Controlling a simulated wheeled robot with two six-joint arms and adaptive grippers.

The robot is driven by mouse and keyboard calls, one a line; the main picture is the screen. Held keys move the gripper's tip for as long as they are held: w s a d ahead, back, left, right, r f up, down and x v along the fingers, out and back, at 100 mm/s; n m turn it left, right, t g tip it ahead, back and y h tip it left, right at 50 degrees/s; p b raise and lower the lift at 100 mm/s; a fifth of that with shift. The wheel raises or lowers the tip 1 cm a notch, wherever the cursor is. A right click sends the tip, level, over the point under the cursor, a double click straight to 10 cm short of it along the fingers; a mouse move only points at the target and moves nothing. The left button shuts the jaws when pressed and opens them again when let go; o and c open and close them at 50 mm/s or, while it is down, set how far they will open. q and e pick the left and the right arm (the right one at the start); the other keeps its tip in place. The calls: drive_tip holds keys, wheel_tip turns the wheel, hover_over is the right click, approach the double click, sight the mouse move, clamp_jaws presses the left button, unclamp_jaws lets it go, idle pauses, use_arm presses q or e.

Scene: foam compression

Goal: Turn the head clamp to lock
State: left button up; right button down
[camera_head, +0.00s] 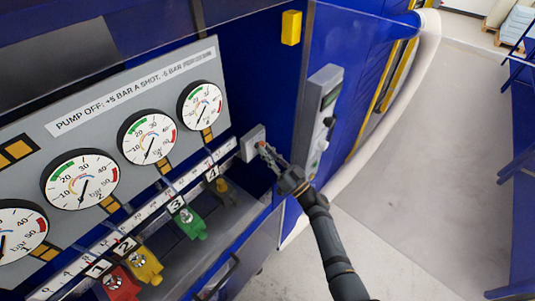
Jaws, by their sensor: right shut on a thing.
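My right gripper (268,154) reaches in from the lower right, at the right end of the gauge panel. It is shut on what looks like the head clamp, at a small light-grey block (253,141) on the blue machine. The fingers cover most of the clamp's handle, so I cannot tell which way it is turned. My left gripper is not in view.
Several round gauges, one of them here (147,137), line the panel. Below are numbered red (119,285), yellow (145,264), green (188,222) and dark valves. A grey control box (322,118) stands right of my gripper. Open floor (430,180) lies further right.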

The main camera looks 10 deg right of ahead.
drive_tip(key=shift+n, duration=0.3)
drive_tip(key=c, duration=1.4)
unclamp_jaws()
drive_tip(key=v, duration=0.7)
drive_tip(key=shift+s+d+f, duration=0.1)
drive_tip(key=shift+s+d, duration=0.05)
drive_tip(key=shift+d, duration=0.05)
